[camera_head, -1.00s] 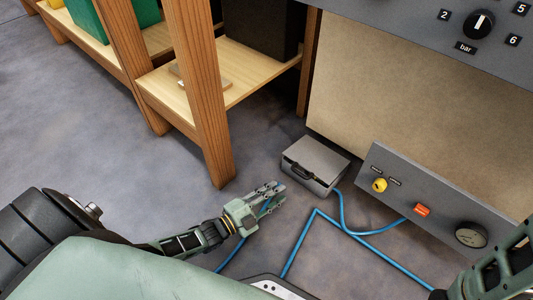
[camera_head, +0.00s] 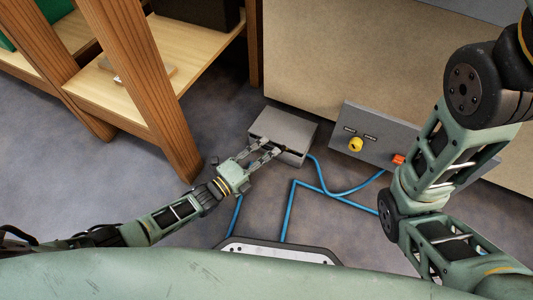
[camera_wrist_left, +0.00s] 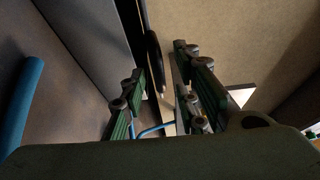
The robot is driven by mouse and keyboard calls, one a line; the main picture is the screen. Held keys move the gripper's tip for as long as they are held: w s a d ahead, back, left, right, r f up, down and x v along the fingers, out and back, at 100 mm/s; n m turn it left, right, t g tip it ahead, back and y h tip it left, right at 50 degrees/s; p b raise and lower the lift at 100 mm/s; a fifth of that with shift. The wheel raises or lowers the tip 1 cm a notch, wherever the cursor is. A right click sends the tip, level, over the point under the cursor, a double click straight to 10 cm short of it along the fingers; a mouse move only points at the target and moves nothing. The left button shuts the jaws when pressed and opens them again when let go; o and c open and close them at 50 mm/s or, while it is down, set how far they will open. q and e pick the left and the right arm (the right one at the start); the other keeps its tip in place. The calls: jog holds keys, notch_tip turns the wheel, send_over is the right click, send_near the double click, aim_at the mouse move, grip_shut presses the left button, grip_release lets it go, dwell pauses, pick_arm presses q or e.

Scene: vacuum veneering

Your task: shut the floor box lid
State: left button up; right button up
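The floor box (camera_head: 283,128) is a small grey metal box on the floor, by the base of the large cabinet. Its flat lid is on top, and a dark gap shows along the front under the lid edge. My left gripper (camera_head: 271,147) is at the front of the box, its two fingers pointing at the lid edge. In the left wrist view, the fingers (camera_wrist_left: 160,92) stand apart with a dark curved part, perhaps the lid handle (camera_wrist_left: 154,60), between them. I cannot tell whether they touch it. My right arm shows at the right; its gripper is out of view.
A blue hose (camera_head: 289,205) runs across the floor to the grey panel (camera_head: 362,138) with a yellow knob (camera_head: 355,145) and an orange part (camera_head: 398,159). A wooden shelf (camera_head: 165,95) stands on the left. Floor left of my left arm is clear.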

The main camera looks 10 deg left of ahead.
pick_arm(q)
jog(key=shift+w+d, duration=0.2)
jog(key=shift+w, duration=0.05)
grip_shut()
jog(key=shift+f, duration=0.1)
dwell(0.4)
